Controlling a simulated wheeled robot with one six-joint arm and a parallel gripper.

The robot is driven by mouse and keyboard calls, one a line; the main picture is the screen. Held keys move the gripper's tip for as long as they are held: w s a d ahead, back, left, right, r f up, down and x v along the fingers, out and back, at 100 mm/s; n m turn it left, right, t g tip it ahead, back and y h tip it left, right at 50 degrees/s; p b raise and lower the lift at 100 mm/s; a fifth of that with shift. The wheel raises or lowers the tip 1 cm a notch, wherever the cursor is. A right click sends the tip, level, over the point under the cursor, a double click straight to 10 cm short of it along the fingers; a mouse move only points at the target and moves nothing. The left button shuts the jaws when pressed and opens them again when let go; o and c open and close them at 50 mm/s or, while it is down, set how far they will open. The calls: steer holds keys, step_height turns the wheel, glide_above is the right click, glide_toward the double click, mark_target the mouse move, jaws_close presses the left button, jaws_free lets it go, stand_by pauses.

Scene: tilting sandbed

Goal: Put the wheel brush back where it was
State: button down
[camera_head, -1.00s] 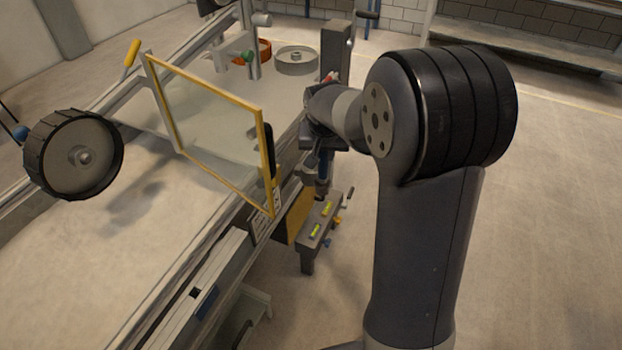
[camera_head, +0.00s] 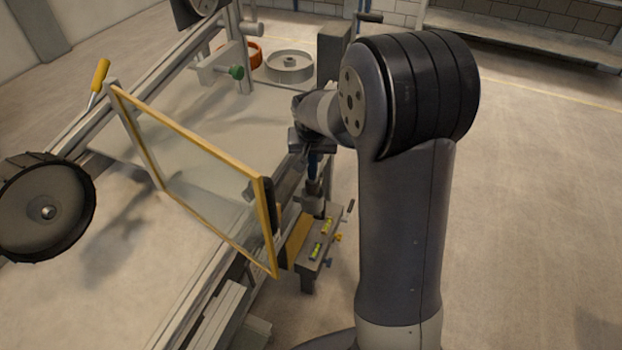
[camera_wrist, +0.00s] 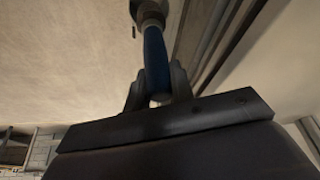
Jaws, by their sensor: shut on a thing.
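My gripper (camera_wrist: 158,92) is shut on the blue handle of the wheel brush (camera_wrist: 155,55). In the wrist view the handle runs between the fingers to a grey, rounded part at the top edge. In the head view the brush (camera_head: 313,165) hangs upright below my wrist, its blue handle above and a grey part below. It shows just above or behind a grey block (camera_head: 318,243) with yellow-green level vials beside the sandbed. I cannot tell whether it touches the block.
The sandbed (camera_head: 120,275) fills the left, with a large dark wheel (camera_head: 45,208) over it. A yellow-framed clear panel (camera_head: 195,135) stands along its near side. A grey ring (camera_head: 289,67) and an orange ring (camera_head: 254,54) lie on the far end. Floor at right is clear.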

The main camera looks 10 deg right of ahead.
mark_target(312, 172)
steer(key=shift+f, duration=3.3)
steer(key=c, duration=1.2)
jaws_free()
steer(key=shift+c, duration=0.2)
steer(key=v, duration=1.2)
